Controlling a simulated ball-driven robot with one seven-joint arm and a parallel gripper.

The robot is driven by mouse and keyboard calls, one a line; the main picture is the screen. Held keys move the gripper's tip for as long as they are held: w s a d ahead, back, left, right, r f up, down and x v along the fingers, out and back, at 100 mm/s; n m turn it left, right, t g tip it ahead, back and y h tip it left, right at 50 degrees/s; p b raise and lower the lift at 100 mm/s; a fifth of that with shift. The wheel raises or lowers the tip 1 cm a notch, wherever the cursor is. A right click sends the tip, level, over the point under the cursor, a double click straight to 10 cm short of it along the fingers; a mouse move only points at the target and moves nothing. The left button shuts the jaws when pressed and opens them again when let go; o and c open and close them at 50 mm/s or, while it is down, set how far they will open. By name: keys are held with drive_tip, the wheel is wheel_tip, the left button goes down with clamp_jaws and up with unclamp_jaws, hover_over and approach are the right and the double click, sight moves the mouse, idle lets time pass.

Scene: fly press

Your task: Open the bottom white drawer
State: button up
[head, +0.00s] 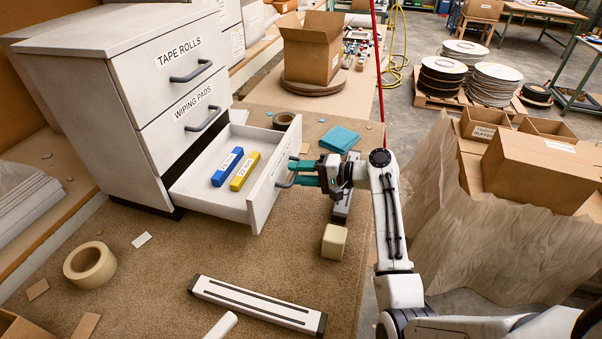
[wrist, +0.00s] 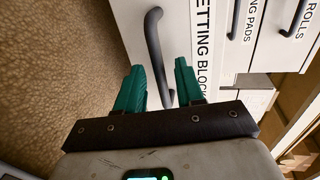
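The bottom white drawer (head: 262,196) is pulled well out of the white cabinet (head: 110,110). A blue block (head: 227,167) and a yellow block (head: 244,171) lie inside it. Its dark handle (head: 286,182) is on the front, partly hidden by my gripper in the head view. My gripper (head: 300,172) has teal fingers and is right at the drawer front. In the wrist view, the fingers (wrist: 160,82) are apart, with one end of the handle (wrist: 154,45) between them. They do not look closed on it. The drawer label reads "ETTING BLOCK", partly covered.
Two upper drawers (head: 178,60) are shut. On the brown bench top (head: 130,265) are a tape roll (head: 90,265), a grey-white bar (head: 258,304), a cream block (head: 334,241) and a blue cloth (head: 339,138). Cardboard boxes (head: 540,165) stand at the right.

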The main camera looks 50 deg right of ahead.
drive_tip(key=shift+s, duration=0.15)
drive_tip(key=b+v, duration=0.2)
drive_tip(key=v, duration=0.8)
drive_tip(key=shift+s+d+r, duration=0.1)
drive_tip(key=shift+s, duration=0.15)
drive_tip(key=shift+s, duration=0.1)
